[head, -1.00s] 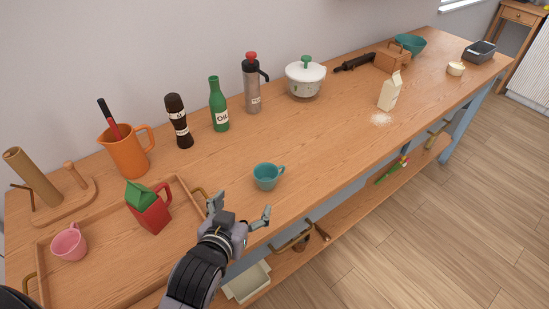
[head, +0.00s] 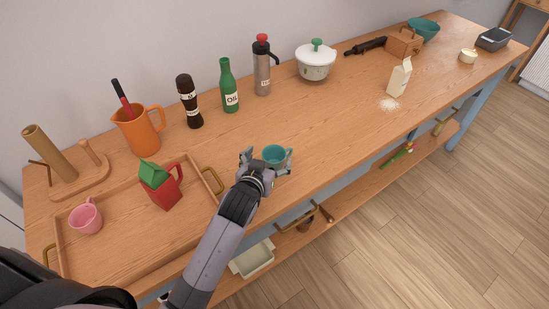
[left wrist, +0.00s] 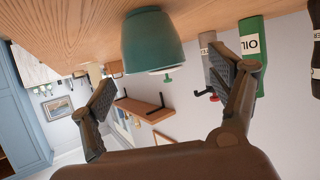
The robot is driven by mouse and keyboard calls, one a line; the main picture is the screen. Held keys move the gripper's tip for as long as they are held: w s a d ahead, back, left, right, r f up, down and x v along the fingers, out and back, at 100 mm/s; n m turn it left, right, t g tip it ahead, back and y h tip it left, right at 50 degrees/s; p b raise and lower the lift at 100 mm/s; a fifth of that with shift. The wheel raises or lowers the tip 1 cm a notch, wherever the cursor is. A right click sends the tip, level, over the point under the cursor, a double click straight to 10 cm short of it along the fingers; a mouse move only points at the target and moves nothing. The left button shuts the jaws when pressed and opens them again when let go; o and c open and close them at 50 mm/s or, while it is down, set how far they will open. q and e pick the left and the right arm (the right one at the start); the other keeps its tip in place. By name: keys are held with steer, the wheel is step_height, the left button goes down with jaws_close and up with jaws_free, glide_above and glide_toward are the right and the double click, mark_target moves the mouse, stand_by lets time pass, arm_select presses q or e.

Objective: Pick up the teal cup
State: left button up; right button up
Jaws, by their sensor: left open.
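In the left wrist view the cup (left wrist: 151,42) shows upside down, ahead of and between the two spread fingers (left wrist: 170,88). I cannot tell whether any finger touches it. My right gripper is not in view.
A wooden tray (head: 120,255) with a pink cup (head: 86,217) and a red carton-shaped jug (head: 162,190) lies to the left. An orange pitcher (head: 138,132), a green oil bottle (head: 229,88) and a white pot (head: 315,64) stand behind.

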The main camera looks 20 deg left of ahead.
mark_target(277, 150)
arm_select(q)
steer(key=x, duration=0.3)
steer(key=shift+w+d+f+p, duration=0.15)
steer(key=shift+w+d+p, duration=0.15)
steer(key=shift+p, duration=0.1)
steer(key=shift+w+f, duration=0.2)
steer(key=shift+w, duration=0.05)
steer(key=shift+c, duration=1.2)
steer(key=c, duration=0.8)
steer(key=shift+c, duration=1.4)
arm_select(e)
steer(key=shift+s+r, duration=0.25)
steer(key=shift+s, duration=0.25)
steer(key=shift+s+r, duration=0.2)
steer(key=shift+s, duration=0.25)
